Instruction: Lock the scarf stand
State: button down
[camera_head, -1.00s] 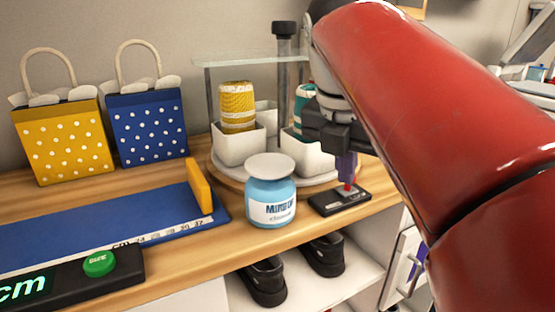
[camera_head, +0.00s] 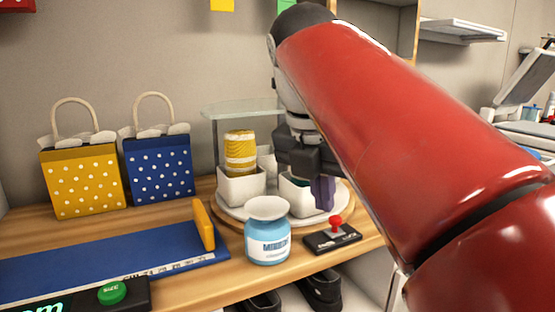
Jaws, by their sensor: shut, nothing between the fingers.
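The scarf stand is a round white turntable (camera_head: 228,213) with white square cups and a glass top (camera_head: 243,107). A rolled yellow scarf (camera_head: 240,152) stands upright in the left cup (camera_head: 241,187). Another cup (camera_head: 297,194) at the right is partly hidden by my gripper. In front of the stand is a black base (camera_head: 333,239) with a red-knobbed lever (camera_head: 336,223). My gripper (camera_head: 322,192), with purple fingers, is shut and empty. It is above and slightly behind the lever, apart from it in the picture. My red arm hides the stand's right side.
A blue jar with a white lid (camera_head: 267,232) stands just left of the lever base. A blue measuring board (camera_head: 120,262) with a yellow end stop (camera_head: 203,224) lies further left. Yellow (camera_head: 83,182) and blue (camera_head: 159,172) gift bags stand behind. Black shoes (camera_head: 322,292) are on the shelf below.

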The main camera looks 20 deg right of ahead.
jog(key=v, duration=0.5)
jog(key=shift+r, duration=0.3)
